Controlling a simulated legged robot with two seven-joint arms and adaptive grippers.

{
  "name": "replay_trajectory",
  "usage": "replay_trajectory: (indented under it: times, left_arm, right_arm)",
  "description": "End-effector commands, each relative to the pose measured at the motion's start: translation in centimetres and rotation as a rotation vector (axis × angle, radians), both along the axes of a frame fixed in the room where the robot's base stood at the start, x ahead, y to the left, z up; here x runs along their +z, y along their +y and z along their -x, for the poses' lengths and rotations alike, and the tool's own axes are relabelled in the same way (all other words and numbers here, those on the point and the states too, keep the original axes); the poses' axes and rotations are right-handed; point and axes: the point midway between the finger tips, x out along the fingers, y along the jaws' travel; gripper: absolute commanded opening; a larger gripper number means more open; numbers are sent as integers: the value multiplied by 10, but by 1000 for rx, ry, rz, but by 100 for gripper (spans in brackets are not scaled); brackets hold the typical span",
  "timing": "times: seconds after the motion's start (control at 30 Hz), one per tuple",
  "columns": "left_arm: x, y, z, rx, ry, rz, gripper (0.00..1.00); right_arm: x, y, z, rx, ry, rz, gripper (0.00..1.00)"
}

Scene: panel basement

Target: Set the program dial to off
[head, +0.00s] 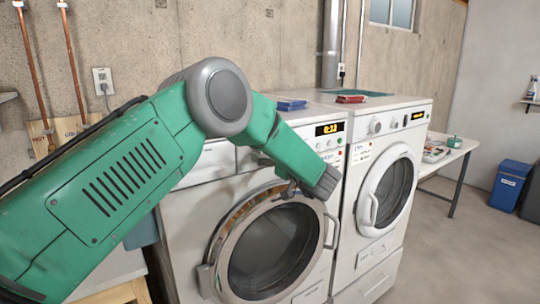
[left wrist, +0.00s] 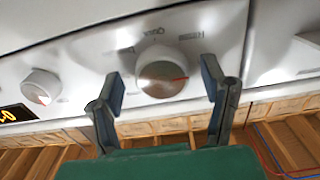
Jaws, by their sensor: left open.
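In the left wrist view a round white-silver program dial (left wrist: 162,78) with a red mark pointing right sits on a pale panel with printed labels around it. My left gripper (left wrist: 168,86) is open, with one finger on each side of the dial and visible gaps to it. Whether the fingertips reach the dial's depth I cannot tell. In the head view my green left arm crosses the front of the left washing machine (head: 210,163) and hides part of its control panel; the dial does not show clearly there. My right gripper is not in view.
A smaller knob (left wrist: 41,87) and a lit display (left wrist: 16,114) lie left of the dial in the wrist view. The second machine (head: 362,245) stands close on the right. A white table (head: 455,150) and a blue bin (head: 510,185) stand farther right, beside open floor.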

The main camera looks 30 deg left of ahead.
Motion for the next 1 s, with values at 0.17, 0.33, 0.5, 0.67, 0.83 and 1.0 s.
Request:
replay_trajectory:
  times: [0.17, 0.33, 0.5, 0.67, 0.83, 1.0]
  left_arm:
    - [0, 0, 0, 0, 0, 0, 24]
    - [0, 0, 0, 0, -1, 0, 16]
    - [0, 0, 0, -1, -18, 7, 16]
    - [-1, -1, -1, -1, -73, 30, 16]
    - [-3, 0, -1, -2, -180, 73, 16]
    - [-4, -1, -1, -2, -322, 132, 16]
  right_arm:
    - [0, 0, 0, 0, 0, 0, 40]
    - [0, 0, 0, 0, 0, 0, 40]
    - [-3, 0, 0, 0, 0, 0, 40]
    - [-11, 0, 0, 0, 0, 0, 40]
    - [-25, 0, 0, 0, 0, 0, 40]
    - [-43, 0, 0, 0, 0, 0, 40]
